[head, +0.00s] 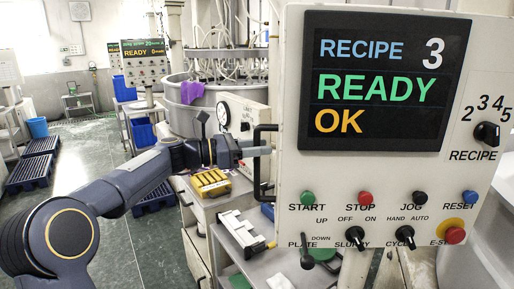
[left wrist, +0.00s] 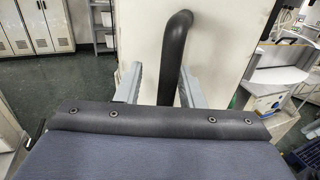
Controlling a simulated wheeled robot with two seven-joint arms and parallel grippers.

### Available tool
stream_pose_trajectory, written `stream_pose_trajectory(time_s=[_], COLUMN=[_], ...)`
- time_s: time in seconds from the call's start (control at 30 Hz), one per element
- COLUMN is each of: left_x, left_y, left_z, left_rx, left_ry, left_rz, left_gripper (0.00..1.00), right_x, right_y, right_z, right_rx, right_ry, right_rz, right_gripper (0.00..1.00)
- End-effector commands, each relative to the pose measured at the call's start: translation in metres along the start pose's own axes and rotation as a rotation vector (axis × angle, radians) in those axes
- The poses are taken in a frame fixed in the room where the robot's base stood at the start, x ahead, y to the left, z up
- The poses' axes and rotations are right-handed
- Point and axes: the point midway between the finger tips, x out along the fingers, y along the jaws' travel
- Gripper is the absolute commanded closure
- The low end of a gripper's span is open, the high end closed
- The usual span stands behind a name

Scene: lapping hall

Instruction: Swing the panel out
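The panel (head: 290,170) is a large cream control box with a dark screen, buttons and knobs, filling the right of the head view. A black bar handle (head: 257,180) stands off its left edge. My left gripper (head: 257,148) reaches the handle from the left. In the left wrist view, the black handle (left wrist: 176,60) stands between the two grey fingers of my left gripper (left wrist: 160,88). The fingers are apart, with a visible gap on the left side of the handle. Whether the right finger touches it, I cannot tell. My right gripper is not in view.
A round lapping machine (head: 187,112) stands behind. Blue pallets (head: 32,171) lie on the green floor at left, with free floor around them.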

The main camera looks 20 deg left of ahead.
Motion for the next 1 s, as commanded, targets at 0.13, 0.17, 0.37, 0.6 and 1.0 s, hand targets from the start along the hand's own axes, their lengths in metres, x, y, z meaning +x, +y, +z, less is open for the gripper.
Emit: stream_pose_trajectory(time_s=[0.13, 0.17, 0.37, 0.6, 1.0], left_x=[-0.002, -0.004, -0.035, -0.07, -0.077], left_y=[0.0, 0.0, 0.001, 0.001, 0.001], left_z=[-0.001, -0.001, -0.003, -0.001, 0.0], left_rx=[0.0, 0.0, 0.002, 0.0, 0.0], left_ry=[0.001, 0.001, 0.002, 0.0, 0.0], left_rz=[-0.001, -0.001, 0.003, 0.001, -0.001], left_gripper=[0.65, 0.65, 0.65, 0.65, 0.65], right_x=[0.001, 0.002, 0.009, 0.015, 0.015], right_y=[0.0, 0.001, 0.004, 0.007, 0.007], right_z=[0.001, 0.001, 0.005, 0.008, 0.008], right_rx=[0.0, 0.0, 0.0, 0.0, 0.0], right_ry=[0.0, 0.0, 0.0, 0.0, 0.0], right_rz=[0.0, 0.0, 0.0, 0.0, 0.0], right_gripper=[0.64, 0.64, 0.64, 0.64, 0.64])
